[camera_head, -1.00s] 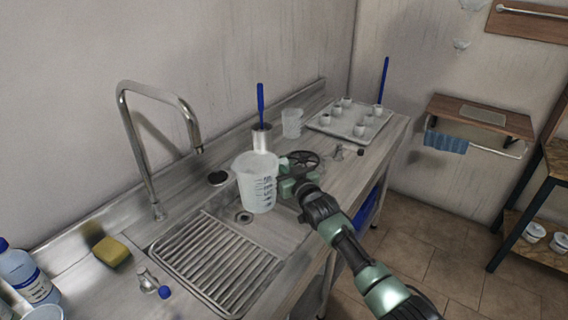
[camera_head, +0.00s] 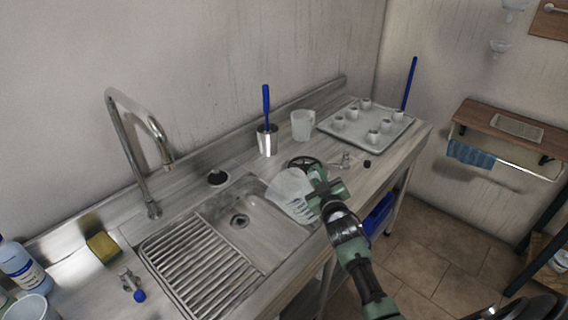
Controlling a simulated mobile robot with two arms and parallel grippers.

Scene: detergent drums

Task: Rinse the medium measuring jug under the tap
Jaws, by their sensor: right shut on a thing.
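My right gripper (camera_head: 322,190) is shut on a translucent white measuring jug (camera_head: 288,190) with dark markings. The jug is steeply tilted above the right edge of the sink basin (camera_head: 238,205). The curved metal tap (camera_head: 125,120) stands at the back left, its spout well to the left of the jug. No water shows at the spout. Another clear jug (camera_head: 303,126) stands upright on the counter behind, and a third (camera_head: 30,308) is partly cut off at the bottom left. My left gripper is not in view.
A steel holder with a blue-handled brush (camera_head: 267,138) stands behind the basin. A tray (camera_head: 392,130) with several small white cups lies at the back right. A ribbed drainer (camera_head: 200,265), yellow sponge (camera_head: 103,246), blue-tipped valve (camera_head: 133,285) and bottle (camera_head: 22,265) are at the left.

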